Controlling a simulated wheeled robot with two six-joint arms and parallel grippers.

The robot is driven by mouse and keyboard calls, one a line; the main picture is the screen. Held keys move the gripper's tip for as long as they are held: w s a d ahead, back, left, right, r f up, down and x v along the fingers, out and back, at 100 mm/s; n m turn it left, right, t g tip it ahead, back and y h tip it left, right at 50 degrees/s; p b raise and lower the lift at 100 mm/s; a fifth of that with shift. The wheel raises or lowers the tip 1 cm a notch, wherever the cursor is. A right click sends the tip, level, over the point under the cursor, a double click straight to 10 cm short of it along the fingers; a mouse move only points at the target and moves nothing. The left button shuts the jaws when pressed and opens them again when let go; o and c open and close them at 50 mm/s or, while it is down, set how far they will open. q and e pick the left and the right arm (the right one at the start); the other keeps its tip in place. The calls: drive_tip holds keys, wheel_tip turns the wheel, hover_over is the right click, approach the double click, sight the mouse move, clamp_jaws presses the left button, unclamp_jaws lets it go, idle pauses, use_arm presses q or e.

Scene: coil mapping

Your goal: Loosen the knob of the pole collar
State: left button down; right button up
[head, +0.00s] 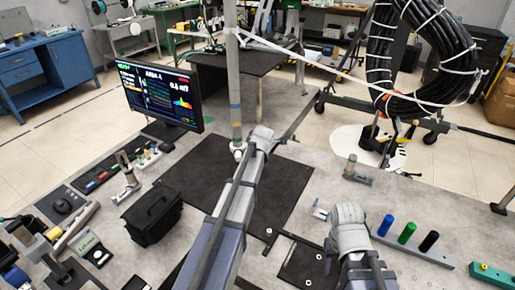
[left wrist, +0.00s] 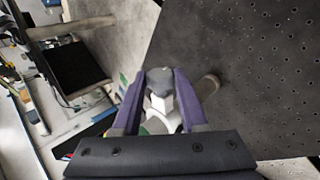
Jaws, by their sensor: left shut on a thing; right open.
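The pole (left wrist: 208,87) shows just beyond the right finger. In the head view my left arm reaches to the collar, and its wrist hides the fingers and knob. My right gripper (head: 329,260) is open, low over the front of the table, away from the pole; its jaws are hard to make out.
A monitor (head: 163,95) and a black case (head: 152,214) stand left of my left arm. Blue, green and black cylinders (head: 407,233) stand to the right. A large black cable coil (head: 420,55) hangs behind. A dark mat (head: 205,175) lies below the pole.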

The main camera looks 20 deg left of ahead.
idle(0.4)
use_arm(q)
drive_tip(key=shift+c, duration=2.2)
unclamp_jaws()
drive_tip(key=p+v, duration=0.5)
drive_tip(key=v, duration=0.3)
drive_tip(key=shift+f, duration=0.15)
